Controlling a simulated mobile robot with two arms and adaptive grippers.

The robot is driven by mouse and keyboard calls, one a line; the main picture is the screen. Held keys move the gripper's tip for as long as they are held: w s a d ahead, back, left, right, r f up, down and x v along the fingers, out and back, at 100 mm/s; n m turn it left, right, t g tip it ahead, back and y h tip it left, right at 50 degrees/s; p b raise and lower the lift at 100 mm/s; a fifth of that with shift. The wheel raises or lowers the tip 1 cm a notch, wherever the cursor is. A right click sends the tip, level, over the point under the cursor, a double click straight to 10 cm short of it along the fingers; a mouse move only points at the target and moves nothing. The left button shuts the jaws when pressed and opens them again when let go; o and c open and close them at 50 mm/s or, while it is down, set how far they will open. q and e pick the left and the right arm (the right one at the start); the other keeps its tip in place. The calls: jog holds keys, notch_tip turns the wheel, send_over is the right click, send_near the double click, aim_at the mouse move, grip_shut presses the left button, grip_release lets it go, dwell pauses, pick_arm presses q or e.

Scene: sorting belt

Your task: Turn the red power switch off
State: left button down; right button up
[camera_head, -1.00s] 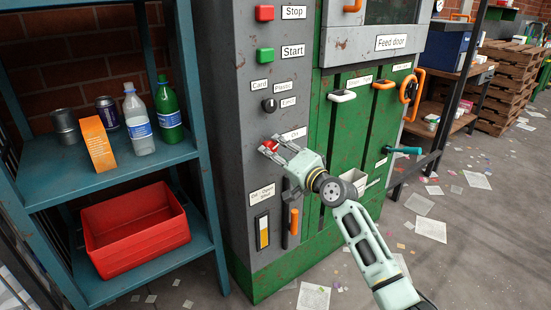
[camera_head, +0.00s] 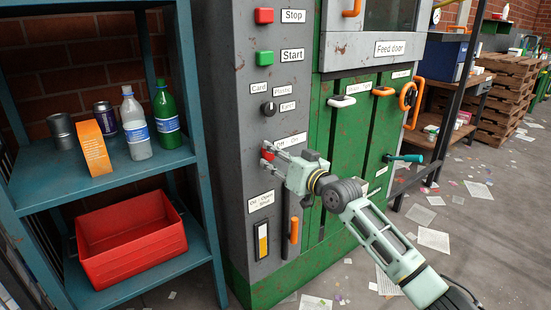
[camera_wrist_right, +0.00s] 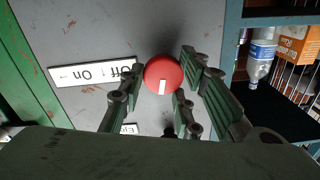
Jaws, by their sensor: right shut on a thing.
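The red power switch (camera_head: 267,153) is a round knob on the grey machine front, beside a white Off/On label (camera_head: 291,141). My right gripper (camera_head: 270,150) reaches it from the right and is shut on it, hiding most of it in the head view. In the right wrist view, the red knob (camera_wrist_right: 163,75) sits between the fingers of my right gripper (camera_wrist_right: 164,77), with its white mark toward the bottom of the picture. The Off/On label (camera_wrist_right: 92,71) is upside down there, left of the knob. My left gripper is not in view.
The selector knob (camera_head: 269,108), green Start button (camera_head: 265,58) and red Stop button (camera_head: 264,16) are above. An orange handle (camera_head: 294,230) is below. A blue shelf (camera_head: 110,172) with bottles, cans and a red crate (camera_head: 130,262) stands left. Papers litter the floor.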

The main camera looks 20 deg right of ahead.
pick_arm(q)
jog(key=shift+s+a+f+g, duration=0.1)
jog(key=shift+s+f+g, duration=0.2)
pick_arm(e)
jog(key=shift+w+d+f+n, duration=0.1)
jog(key=shift+d+n, duration=0.1)
jog(key=shift+n, duration=0.4)
jog(key=shift+d+f+n, duration=0.1)
jog(key=shift+d+n, duration=0.05)
jog(key=shift+n, duration=0.45)
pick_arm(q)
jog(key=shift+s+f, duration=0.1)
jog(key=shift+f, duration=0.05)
pick_arm(e)
jog(key=shift+r, duration=0.2)
jog(key=o, duration=1)
jog(key=shift+d, duration=0.15)
jog(key=v, duration=1.2)
